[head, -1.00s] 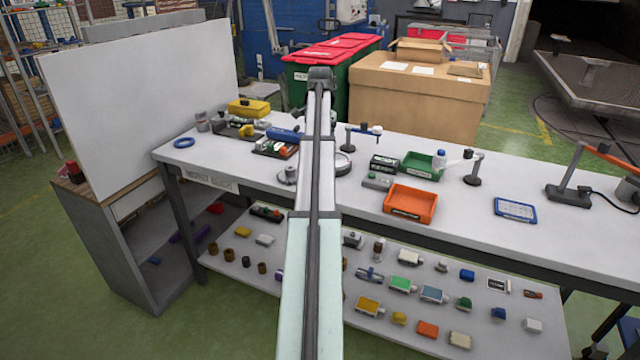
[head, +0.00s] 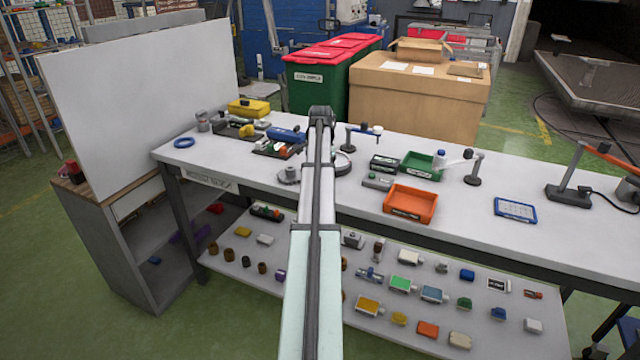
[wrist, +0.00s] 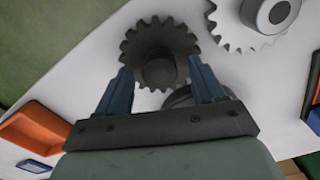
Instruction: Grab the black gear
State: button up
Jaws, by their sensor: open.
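The black gear (wrist: 152,38) lies on the white bench top in the upper middle of the wrist view. It is dark, toothed and has a raised round hub. My gripper (wrist: 160,66) is open, with its blue fingers on the left and right of the hub in the picture. The fingers do not visibly close on the gear, and I cannot tell how far above it they are. In the head view my own arm covers this spot, and I cannot make out the black gear or the fingers.
A light grey gear (wrist: 235,28) lies right of the black gear. A dark round part (wrist: 182,98) is partly hidden behind my gripper. An orange tray (head: 410,203), a green tray (head: 421,166) and a blue-framed tablet (head: 515,210) sit on the bench (head: 460,215) to the right.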

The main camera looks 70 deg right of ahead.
jog(key=shift+f, duration=0.2)
grip_shut()
dwell(0.6)
